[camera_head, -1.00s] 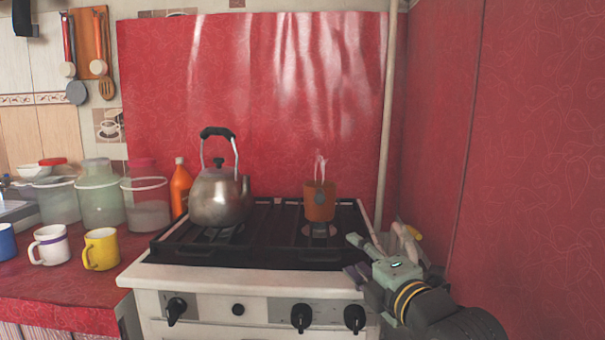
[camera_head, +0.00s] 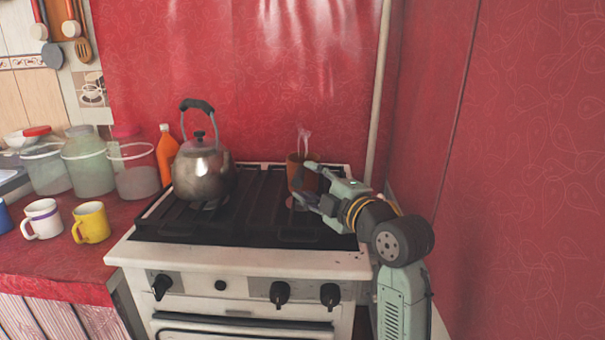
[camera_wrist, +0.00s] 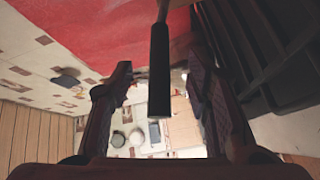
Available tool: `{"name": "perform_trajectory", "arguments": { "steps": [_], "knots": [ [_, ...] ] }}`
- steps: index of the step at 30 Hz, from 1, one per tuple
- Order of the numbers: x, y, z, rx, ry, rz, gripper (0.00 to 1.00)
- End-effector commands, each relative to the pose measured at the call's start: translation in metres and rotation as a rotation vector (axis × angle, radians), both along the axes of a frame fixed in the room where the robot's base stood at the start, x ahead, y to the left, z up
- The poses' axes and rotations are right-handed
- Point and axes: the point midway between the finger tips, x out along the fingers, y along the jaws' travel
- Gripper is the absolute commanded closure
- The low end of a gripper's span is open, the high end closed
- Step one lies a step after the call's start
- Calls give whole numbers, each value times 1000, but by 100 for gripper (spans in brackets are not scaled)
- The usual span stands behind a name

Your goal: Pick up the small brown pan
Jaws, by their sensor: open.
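The small brown pan (camera_head: 293,172) stands on the right rear part of the stove top, partly hidden behind my gripper in the head view. Thin pale shapes rise above it. My gripper (camera_head: 306,184) is open at the pan's near right side. In the wrist view, a dark straight handle (camera_wrist: 159,75) lies between the two open fingers of my gripper (camera_wrist: 160,85), with a visible gap on each side.
A metal kettle (camera_head: 203,172) stands on the left of the black stove grate (camera_head: 255,205). Mugs, jars and an orange bottle (camera_head: 167,154) stand on the red counter at left. A pale pipe (camera_head: 377,100) and red wall are close at right.

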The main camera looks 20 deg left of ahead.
Motion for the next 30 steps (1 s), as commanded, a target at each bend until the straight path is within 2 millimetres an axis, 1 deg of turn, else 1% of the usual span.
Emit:
{"name": "perform_trajectory", "arguments": {
  "steps": [3, 6, 9, 17, 20, 30],
  "knots": [
    [11, 15, 4, 1, 5, 3, 55],
    [21, 26, 2, -1, 2, 2, 55],
    [27, 34, 1, -1, 2, 1, 55],
    [30, 37, -1, -2, 0, -1, 55],
    [29, 36, -1, -2, 0, -1, 61],
    [29, 36, -1, -2, 0, -1, 83]
  ]
}}
